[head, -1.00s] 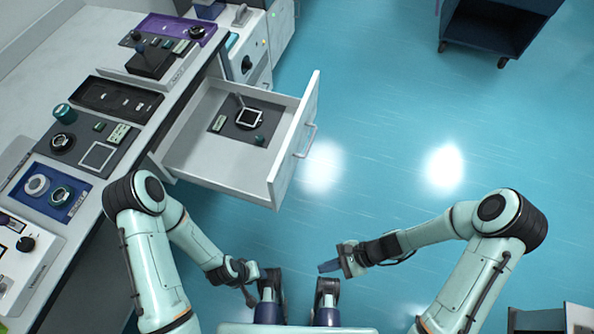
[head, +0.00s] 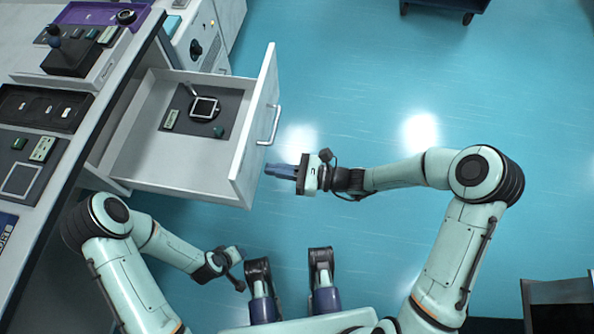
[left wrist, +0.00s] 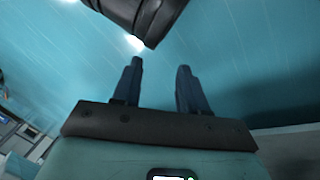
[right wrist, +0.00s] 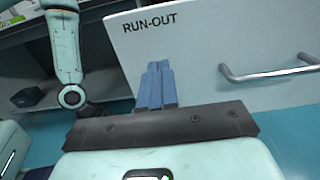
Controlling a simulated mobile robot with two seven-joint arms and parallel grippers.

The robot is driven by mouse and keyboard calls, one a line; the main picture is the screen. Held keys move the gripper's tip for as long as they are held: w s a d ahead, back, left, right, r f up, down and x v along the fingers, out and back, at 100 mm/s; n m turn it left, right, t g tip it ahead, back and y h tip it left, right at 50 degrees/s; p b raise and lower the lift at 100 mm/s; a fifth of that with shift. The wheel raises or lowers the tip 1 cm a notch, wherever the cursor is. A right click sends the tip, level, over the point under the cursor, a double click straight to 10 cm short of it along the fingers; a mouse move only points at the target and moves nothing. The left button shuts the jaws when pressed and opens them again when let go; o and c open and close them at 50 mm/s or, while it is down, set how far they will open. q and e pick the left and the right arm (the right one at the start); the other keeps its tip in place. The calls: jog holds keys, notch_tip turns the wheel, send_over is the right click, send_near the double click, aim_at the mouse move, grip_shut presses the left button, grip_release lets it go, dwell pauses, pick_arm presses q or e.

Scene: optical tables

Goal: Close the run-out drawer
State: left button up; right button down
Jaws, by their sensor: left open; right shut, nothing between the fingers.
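The run-out drawer (head: 150,165) stands pulled out from the white bench in the head view. Its front panel (head: 255,130) carries a metal bar handle (head: 272,125). In the right wrist view the panel (right wrist: 200,40) reads "RUN-OUT", with the handle (right wrist: 270,72) to the right. My right gripper (head: 268,170) is shut and empty, its fingertips close to the panel's outer face, below the handle in the head view. The fingers (right wrist: 155,70) show before the panel; I cannot tell if they touch. My left gripper (left wrist: 155,75) is open and empty, low over the floor.
Inside the drawer lies a dark mat (head: 205,112) with a few small parts. The bench top (head: 40,180) at left holds several devices. A grey cabinet (head: 200,35) stands beyond the drawer. A dark cart (head: 445,8) is far off.

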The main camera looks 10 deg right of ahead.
aim_at(246, 166)
jog(key=b+x, duration=0.1)
jog(key=x, duration=0.3)
jog(key=shift+w+a, duration=0.1)
jog(key=shift+a, duration=0.2)
pick_arm(q)
jog(key=shift+w+a+f, duration=0.45)
jog(key=shift+w+f, duration=0.1)
jog(key=shift+f, duration=0.25)
jog(key=shift+a+r, duration=0.1)
pick_arm(e)
jog(key=shift+a, duration=0.1)
